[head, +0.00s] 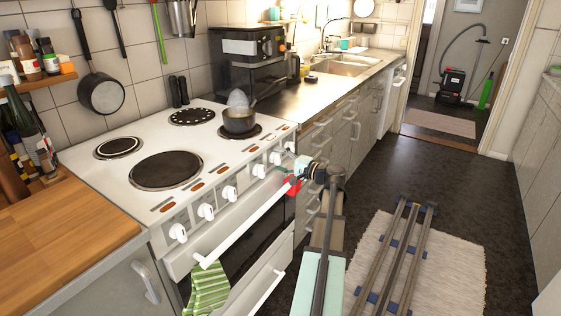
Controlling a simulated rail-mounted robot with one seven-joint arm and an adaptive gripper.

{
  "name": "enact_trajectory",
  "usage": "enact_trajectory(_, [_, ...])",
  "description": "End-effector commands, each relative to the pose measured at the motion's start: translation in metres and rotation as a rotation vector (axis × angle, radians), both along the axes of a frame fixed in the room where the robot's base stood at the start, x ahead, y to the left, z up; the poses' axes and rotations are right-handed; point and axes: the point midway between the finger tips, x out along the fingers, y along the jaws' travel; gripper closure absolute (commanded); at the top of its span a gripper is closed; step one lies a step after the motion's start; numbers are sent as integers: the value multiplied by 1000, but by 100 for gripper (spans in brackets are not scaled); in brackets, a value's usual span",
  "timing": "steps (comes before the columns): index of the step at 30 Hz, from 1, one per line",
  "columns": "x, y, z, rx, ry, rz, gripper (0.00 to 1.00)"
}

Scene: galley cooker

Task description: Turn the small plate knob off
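The white cooker (95,165) has several white knobs along its sloping front panel, among them a left knob (178,233), a middle knob (229,193) and a right knob (274,157). I cannot tell which knob belongs to the small plate, or read the knob settings. Two smaller plates show, a back left plate (118,148) and a back plate (192,117). A steaming pot (239,122) stands on the right plate. My gripper (286,172) is at the right end of the panel, close to the rightmost knobs. Its fingers are too small to read, and contact is unclear.
The white oven handle (245,223) runs below the knobs, with a green striped towel (207,288) hanging on it. A wooden counter (70,245) lies left. A steel worktop (290,97) with a coffee machine (245,60) lies right. Rails (395,260) cross the rug.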

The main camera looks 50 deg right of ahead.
Motion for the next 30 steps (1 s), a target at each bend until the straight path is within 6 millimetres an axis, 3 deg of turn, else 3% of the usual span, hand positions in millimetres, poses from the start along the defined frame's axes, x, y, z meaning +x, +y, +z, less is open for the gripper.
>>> enact_trajectory(8, [-1,0,-1,1,1,-1,23])
enact_trajectory(13, [-11,-1,-1,2,1,-3,23])
enact_trajectory(30, [-107,-6,0,1,0,-2,23])
